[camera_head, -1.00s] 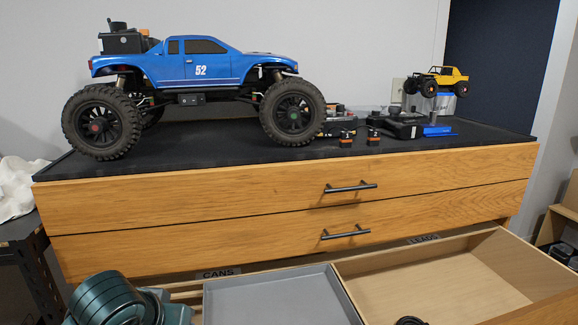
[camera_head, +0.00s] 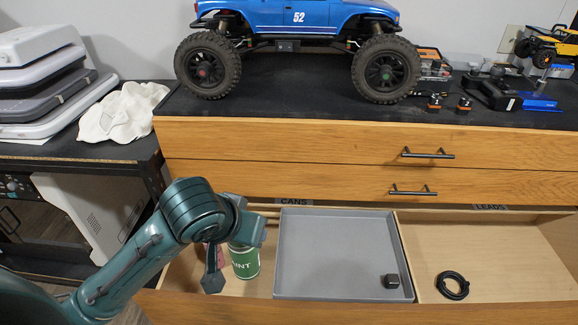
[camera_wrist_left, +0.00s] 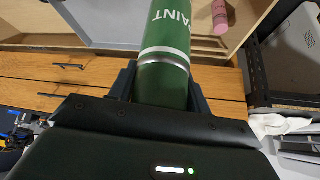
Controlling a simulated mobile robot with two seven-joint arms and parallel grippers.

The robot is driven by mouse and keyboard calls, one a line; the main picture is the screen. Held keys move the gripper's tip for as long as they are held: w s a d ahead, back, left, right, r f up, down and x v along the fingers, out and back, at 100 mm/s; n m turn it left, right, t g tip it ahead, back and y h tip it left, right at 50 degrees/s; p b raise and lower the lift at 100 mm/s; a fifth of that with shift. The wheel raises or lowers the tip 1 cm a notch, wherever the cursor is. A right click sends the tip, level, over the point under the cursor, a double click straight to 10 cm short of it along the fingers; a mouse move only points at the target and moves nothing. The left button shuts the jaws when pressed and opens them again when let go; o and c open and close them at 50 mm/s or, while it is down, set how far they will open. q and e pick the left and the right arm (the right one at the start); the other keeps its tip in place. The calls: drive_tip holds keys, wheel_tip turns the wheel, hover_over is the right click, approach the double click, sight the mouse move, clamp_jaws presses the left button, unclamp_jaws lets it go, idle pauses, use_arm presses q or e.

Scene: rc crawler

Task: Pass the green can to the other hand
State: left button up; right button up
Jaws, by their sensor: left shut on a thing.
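The green can (camera_head: 245,264), with white lettering, shows at the left end of the open drawer, in or just above the cans section. I cannot tell whether it touches the drawer floor. My left gripper (camera_head: 238,244) is shut on it, and my wrist hides part of the can in the head view. In the left wrist view the green can (camera_wrist_left: 166,50) sits between the two dark fingers of my left gripper (camera_wrist_left: 162,82), its lettered part pointing away from the palm. My right gripper is in neither view.
A pink can (camera_wrist_left: 220,18) lies in the drawer near the green can. A grey tray (camera_head: 330,255) holds a small black block (camera_head: 391,281). A black cable coil (camera_head: 452,286) lies in the leads section. The blue truck (camera_head: 290,18) stands on the dark cabinet top.

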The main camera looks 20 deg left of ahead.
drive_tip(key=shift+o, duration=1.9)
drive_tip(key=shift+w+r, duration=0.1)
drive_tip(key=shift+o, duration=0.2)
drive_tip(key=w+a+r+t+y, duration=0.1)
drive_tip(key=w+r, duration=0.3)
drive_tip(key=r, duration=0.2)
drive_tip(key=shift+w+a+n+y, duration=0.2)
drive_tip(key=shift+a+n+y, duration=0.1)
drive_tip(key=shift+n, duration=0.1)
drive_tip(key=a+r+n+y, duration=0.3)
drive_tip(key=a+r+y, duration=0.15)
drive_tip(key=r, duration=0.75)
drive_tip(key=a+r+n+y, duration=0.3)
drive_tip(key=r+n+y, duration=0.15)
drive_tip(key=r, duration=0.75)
use_arm(q)
drive_tip(key=w+d+r+m+h, duration=0.2)
drive_tip(key=d+r+m, duration=0.2)
drive_tip(key=d, duration=0.4)
drive_tip(key=w+d+r+m+g+h, duration=0.1)
drive_tip(key=d+r+m, duration=0.3)
drive_tip(key=d, duration=0.4)
drive_tip(key=shift+w+d+r+g+h, duration=0.2)
drive_tip(key=shift+w+r+g+h, duration=0.1)
drive_tip(key=shift+w+r+h, duration=0.4)
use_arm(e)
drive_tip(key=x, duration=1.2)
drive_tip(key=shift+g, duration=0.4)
